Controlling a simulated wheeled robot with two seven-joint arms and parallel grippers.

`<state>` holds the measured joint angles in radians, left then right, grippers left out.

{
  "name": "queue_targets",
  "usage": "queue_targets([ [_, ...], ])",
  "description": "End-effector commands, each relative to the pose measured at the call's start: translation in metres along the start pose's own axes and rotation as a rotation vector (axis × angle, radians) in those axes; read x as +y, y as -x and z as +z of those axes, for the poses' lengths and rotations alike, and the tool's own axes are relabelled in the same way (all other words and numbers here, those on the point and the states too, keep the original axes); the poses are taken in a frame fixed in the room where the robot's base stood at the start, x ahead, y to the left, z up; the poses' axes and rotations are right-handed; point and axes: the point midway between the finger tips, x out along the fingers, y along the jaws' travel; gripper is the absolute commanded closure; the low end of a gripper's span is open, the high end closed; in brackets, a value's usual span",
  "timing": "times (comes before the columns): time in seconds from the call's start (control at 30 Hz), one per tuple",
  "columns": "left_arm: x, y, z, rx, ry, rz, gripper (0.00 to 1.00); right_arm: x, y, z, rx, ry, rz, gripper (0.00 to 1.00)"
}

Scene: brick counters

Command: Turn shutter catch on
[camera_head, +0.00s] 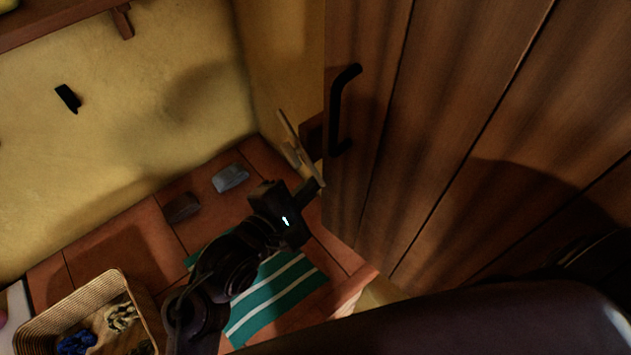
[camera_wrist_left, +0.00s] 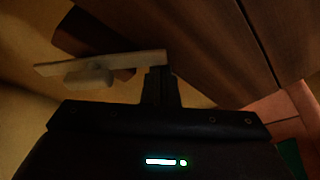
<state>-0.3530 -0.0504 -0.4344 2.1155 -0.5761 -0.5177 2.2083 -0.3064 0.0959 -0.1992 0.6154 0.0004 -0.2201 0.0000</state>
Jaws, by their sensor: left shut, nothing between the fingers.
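The shutter catch (camera_head: 290,142) is a pale bar on a dark brown mount beside the edge of the wooden plank shutter (camera_head: 450,110). In the left wrist view the catch (camera_wrist_left: 105,64) lies nearly level, with a rounded knob under it. My left gripper (camera_head: 314,186) is shut and empty, with its fingertips at the lower end of the catch. In the left wrist view the fingertips (camera_wrist_left: 158,74) are right at the bar's right end; I cannot tell whether they touch it. My right gripper is not in view.
A black handle (camera_head: 341,110) stands out from the shutter. On the brick counter (camera_head: 120,245) are a grey block (camera_head: 230,177), a dark block (camera_head: 182,207), a green striped cloth (camera_head: 275,299) and a wicker basket (camera_head: 50,309). A black hook (camera_head: 68,98) is on the yellow wall.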

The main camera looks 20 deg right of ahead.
Motion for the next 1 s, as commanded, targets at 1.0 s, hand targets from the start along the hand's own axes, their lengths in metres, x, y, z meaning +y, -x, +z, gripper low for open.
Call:
queue_targets([
  [1.0,0.013,0.013,0.039,-0.001,0.121,-0.041,1.00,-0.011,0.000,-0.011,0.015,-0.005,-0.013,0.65],
])
